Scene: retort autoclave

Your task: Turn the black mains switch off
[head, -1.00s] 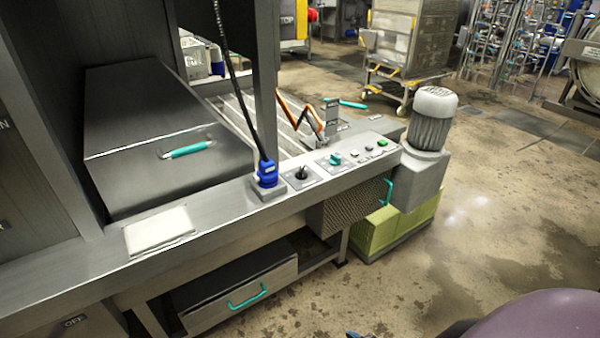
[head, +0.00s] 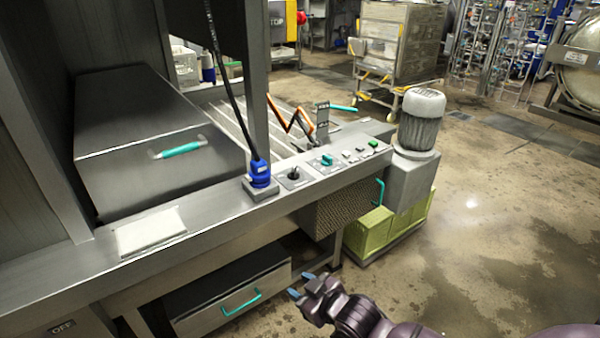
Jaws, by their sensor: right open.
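A small black switch (head: 294,174) sits on a square plate on the sloping metal console ledge, between the blue plug and a teal knob (head: 327,159). Its exact setting is too small to tell. My right gripper (head: 300,285) is at the lower middle of the head view, in front of the console and well apart from the switch. Its blue-tipped fingers are open, with nothing seen between them. My left gripper is not in view.
The blue plug (head: 259,174) with a black cable stands left of the switch. Small buttons (head: 361,151) and a motor (head: 422,120) lie to the right. A drawer with a teal handle (head: 241,301) is below.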

